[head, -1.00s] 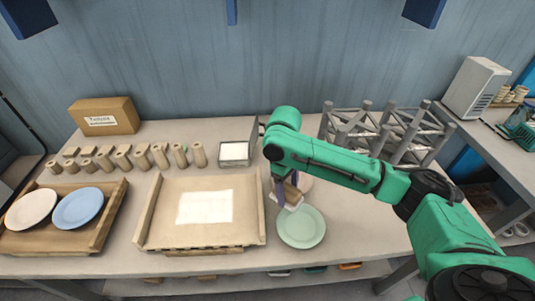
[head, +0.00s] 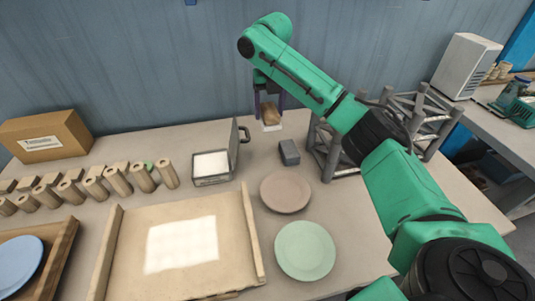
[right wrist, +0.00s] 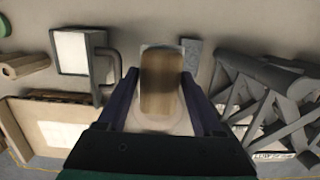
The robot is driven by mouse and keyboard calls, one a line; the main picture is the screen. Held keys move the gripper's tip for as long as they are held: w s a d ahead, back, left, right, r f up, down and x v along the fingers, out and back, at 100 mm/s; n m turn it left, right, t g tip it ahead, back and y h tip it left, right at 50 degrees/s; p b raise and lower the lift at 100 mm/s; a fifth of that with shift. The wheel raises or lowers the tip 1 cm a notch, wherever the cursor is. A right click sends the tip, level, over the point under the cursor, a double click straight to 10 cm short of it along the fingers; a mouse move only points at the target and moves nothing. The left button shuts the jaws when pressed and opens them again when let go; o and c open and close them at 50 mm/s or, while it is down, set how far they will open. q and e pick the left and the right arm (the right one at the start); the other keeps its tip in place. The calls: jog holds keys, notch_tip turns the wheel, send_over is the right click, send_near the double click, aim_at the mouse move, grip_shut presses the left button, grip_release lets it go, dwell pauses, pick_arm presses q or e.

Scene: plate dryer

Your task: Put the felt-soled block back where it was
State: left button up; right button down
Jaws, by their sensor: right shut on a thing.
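The felt-soled block (head: 270,112) is wooden with a white underside. My right gripper (head: 269,106) is shut on it and holds it up in the air, above the back of the table. In the right wrist view the block (right wrist: 160,82) sits between the two dark fingers (right wrist: 160,95), its wooden top facing the camera. The spot below it is partly hidden by the block in that view. My left gripper is not in view.
A small grey block (head: 289,153) stands on the table, between an open-lidded box with a white pad (head: 211,165) and a grey metal rack (head: 325,145). A pinkish plate (head: 285,192) and green plate (head: 305,251) lie nearer, right of a wooden tray (head: 112,245).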

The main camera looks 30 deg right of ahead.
aim_at(271, 124)
notch_tip(271, 124, down, 16)
jog(key=shift+r+p, duration=0.1)
jog(key=shift+p, duration=0.5)
jog(key=shift+c, duration=1.6)
grip_release()
jog(key=r, duration=0.4)
jog(key=s+r, duration=0.1)
jog(key=r, duration=0.7)
jog(key=shift+s+a+b, duration=0.15)
jog(key=shift+s+b, duration=0.05)
jog(key=shift+b, duration=0.2)
jog(key=shift+f, duration=0.1)
